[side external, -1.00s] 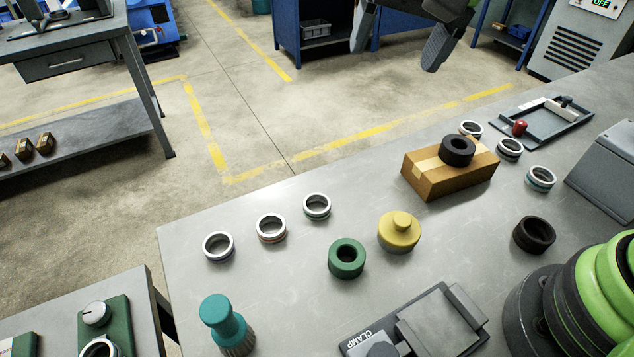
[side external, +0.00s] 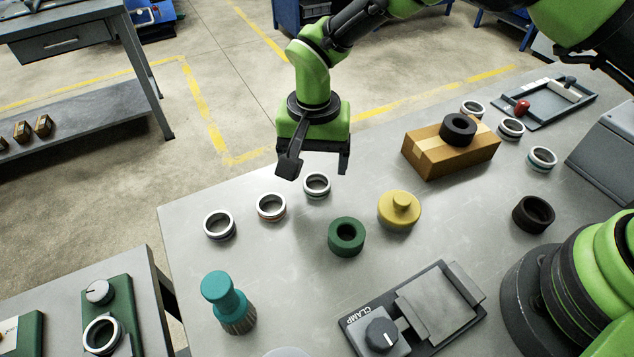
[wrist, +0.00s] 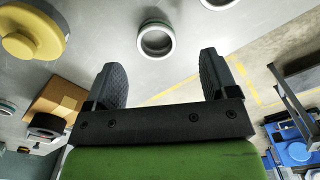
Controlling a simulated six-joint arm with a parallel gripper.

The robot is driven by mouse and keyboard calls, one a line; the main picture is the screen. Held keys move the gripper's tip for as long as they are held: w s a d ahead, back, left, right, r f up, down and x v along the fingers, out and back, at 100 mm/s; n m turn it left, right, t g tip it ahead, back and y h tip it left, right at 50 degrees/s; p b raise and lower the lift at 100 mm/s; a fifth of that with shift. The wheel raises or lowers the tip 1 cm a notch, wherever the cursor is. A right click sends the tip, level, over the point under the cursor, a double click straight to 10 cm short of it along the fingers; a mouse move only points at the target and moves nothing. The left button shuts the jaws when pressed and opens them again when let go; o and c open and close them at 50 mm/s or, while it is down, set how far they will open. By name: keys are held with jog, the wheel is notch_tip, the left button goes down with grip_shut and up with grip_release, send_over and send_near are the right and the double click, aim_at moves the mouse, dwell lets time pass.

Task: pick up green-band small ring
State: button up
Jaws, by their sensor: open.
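A small white-metal ring (side external: 316,185) stands on the grey table, the farthest back of three rings in the left group. Its band shows greenish in the wrist view (wrist: 156,40), where it sits just beyond the gap between the fingertips. My gripper (side external: 316,167) is open and empty, pointing down above and slightly behind this ring, apart from it. Both dark fingers also show in the wrist view (wrist: 162,68). A similar ring with a teal band (side external: 541,159) lies at the table's right side.
Two more rings (side external: 271,207) (side external: 219,225) lie left of the near ring. A green collar (side external: 346,236), a yellow knobbed part (side external: 399,210) and a teal-handled tool (side external: 228,303) stand in front. A cardboard box (side external: 450,155) bearing a black ring (side external: 458,129) is to the right.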

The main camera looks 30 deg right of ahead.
aim_at(317, 190)
jog(key=f, duration=0.5)
jog(key=shift+s+d, duration=0.15)
jog(key=shift+d, duration=0.05)
jog(key=shift+r, duration=0.1)
jog(key=c, duration=1)
jog(key=shift+c, duration=0.2)
